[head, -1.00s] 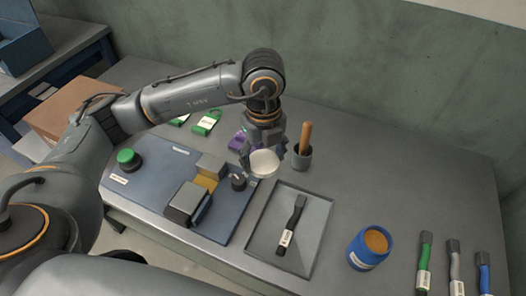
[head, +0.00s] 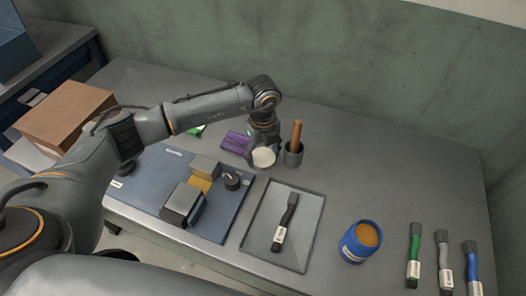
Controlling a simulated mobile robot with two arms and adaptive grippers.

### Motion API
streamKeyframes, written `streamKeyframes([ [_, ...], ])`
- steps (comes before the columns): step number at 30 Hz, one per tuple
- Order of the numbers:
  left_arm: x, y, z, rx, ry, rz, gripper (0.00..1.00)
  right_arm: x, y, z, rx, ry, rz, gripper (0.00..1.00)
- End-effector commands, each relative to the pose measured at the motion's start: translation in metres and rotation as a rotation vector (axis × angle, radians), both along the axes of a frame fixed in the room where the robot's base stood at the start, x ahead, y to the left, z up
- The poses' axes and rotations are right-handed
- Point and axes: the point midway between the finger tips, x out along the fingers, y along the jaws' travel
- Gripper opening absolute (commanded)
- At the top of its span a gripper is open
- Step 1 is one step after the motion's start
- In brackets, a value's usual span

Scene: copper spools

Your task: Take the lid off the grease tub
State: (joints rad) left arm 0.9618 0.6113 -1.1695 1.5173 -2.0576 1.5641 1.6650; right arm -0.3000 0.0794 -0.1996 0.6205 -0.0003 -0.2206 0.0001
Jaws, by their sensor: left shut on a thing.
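The grease tub (head: 360,242) is a blue round container at the right of the metal tray, open at the top with orange-brown grease showing. My left gripper (head: 263,148) is shut on the lid (head: 264,157), a pale round disc, toward the back of the table and well to the left of the tub. I cannot tell whether the lid touches the tabletop. My right gripper is not in view.
A pot with a wooden handle (head: 293,154) stands close right of the lid. A purple item (head: 236,141) lies to its left. A blue fixture board (head: 228,219), a tray (head: 312,223) with a black-handled tool, and several brushes (head: 414,254) occupy the front. The back right is clear.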

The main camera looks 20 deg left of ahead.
Motion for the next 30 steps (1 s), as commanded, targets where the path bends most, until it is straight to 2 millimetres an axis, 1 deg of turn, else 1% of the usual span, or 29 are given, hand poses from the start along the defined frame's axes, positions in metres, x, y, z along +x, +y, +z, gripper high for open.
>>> streamKeyframes([
  [4, 0.0, 0.0, 0.0, -0.001, -0.001, 0.0, 0.28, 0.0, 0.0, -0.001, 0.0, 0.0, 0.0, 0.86],
  [8, 0.0, 0.0, -0.004, -0.001, -0.001, 0.0, 0.28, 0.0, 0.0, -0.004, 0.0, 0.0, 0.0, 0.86],
  [9, 0.0, 0.0, -0.003, 0.0, -0.001, 0.0, 0.72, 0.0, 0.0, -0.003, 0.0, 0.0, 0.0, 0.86],
  [11, 0.0, 0.0, -0.002, 0.0, -0.001, 0.0, 0.84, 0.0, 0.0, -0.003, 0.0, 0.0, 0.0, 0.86],
  [12, 0.0, 0.0, -0.002, 0.0, -0.001, 0.0, 0.89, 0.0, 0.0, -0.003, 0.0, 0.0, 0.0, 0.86],
  [20, 0.0, 0.0, -0.002, 0.0, -0.001, 0.0, 0.89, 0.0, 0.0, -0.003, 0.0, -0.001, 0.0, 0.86],
  [23, 0.0, 0.0, 0.001, 0.0, -0.001, 0.0, 0.89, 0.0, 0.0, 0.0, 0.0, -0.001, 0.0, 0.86],
  [24, 0.0, 0.0, 0.004, -0.001, -0.002, 0.0, 0.89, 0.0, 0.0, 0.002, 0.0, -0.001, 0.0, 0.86],
  [26, 0.001, 0.0, 0.008, -0.001, -0.003, 0.0, 0.89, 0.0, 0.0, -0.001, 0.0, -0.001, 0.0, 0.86],
  [29, 0.001, 0.0, 0.025, 0.0, -0.006, 0.0, 0.89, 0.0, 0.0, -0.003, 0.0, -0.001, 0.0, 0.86],
  [30, 0.001, 0.0, 0.033, -0.001, -0.006, -0.001, 0.89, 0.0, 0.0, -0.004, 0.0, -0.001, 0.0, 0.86],
])
